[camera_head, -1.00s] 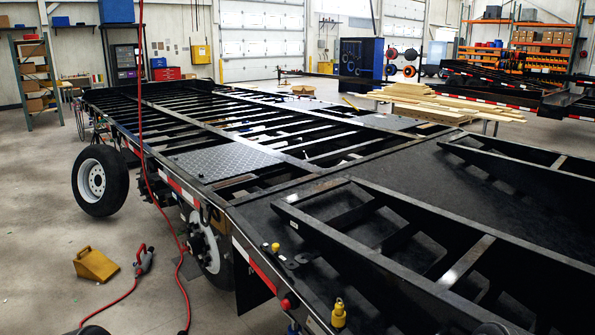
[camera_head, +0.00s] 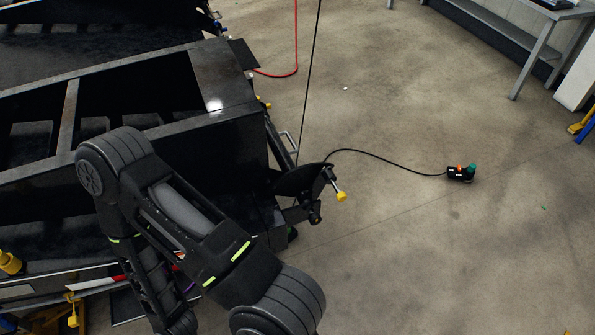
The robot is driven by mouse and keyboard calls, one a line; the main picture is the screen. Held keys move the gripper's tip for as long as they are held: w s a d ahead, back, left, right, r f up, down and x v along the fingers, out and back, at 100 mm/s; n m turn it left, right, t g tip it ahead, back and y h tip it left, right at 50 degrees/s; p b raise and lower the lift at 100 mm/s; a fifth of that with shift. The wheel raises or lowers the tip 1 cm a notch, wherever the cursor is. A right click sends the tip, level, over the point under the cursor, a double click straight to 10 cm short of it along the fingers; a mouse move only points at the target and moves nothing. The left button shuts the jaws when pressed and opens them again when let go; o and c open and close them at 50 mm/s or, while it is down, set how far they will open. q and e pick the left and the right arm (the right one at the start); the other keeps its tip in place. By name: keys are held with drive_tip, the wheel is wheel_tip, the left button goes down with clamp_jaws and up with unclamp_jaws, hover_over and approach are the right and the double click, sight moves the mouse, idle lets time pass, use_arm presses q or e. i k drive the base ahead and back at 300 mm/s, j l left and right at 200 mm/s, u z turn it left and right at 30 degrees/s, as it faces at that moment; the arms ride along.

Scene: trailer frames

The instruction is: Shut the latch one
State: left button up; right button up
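A dark bracket (camera_head: 300,180) projects from the end of the black trailer frame (camera_head: 215,75), with a short metal rod ending in a yellow knob (camera_head: 341,197). A thin bent metal handle (camera_head: 291,141) sits just above it on the trailer's end. I cannot tell which of these parts is the latch, or whether it is open or shut. One of my arms, black with green stripes, crosses the lower left in front of the trailer. It bends down out of the picture, so its gripper is hidden. My other gripper is not in view either.
A black cable runs from the bracket area to a small black box (camera_head: 461,174) on the floor. A grey table (camera_head: 545,50) stands at the upper right. The concrete floor right of the trailer is mostly clear.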

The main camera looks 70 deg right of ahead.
sight(341, 196)
drive_tip(key=z, duration=2.9)
